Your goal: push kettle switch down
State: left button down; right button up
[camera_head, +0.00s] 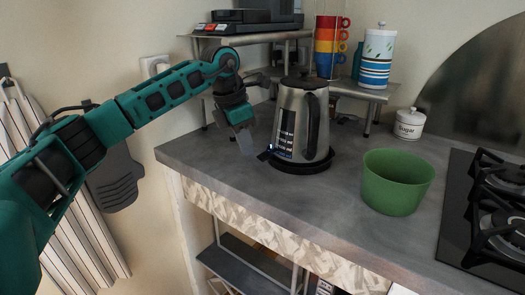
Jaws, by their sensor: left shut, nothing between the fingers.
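The kettle (291,113) is silver with a black lid and a black handle on its right. It stands upright on its round black base (303,166) on the counter. The small switch (264,155) sticks out low on the left side, with a bluish light beside it. My left gripper (246,144) is shut and empty, pointing down just left of the kettle, a little above and left of the switch. I cannot tell whether it touches anything. My right gripper is not in view.
A green bowl (397,181) stands right of the kettle, with a white sugar jar (409,123) behind it. A black gas hob (484,214) is at the far right. A metal shelf (361,91) holds colored mugs (328,48) and a canister (376,57). The front counter is clear.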

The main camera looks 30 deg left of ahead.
pick_arm(q)
jog(key=p+v, duration=0.1)
jog(key=v, duration=1.1)
jog(key=shift+p, duration=0.35)
jog(key=shift+f, duration=0.1)
